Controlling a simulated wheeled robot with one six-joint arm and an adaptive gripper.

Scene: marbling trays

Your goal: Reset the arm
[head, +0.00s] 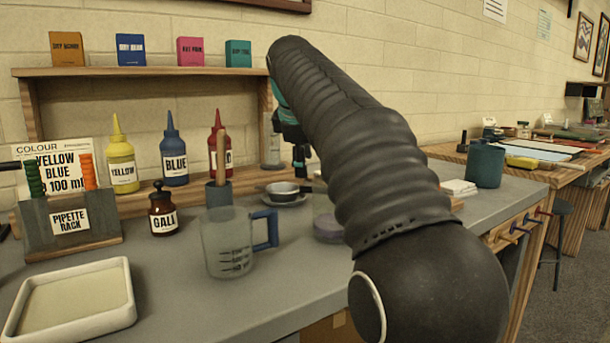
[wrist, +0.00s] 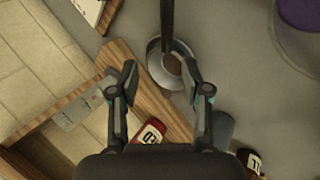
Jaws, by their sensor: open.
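My gripper (wrist: 160,80) is open in the wrist view, with its two fingers apart and nothing held between them. In the head view, my gripper (head: 300,165) is mostly hidden behind my arm; only a dark finger part shows. It is above the counter near a small metal bowl (head: 283,188) on a saucer. In the wrist view, a round metal dish (wrist: 155,62) with a long dark handle lies below and just beyond the fingertips. I cannot tell whether the fingers touch anything.
The red bottle (head: 220,145) and brush cup (head: 217,192) stand close left of my gripper. A measuring jug (head: 228,243), gall bottle (head: 163,212), pipette rack (head: 70,228) and pale tray (head: 72,299) are further left. A wooden shelf (head: 140,72) stands behind. Right counter holds a teal pot (head: 485,164).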

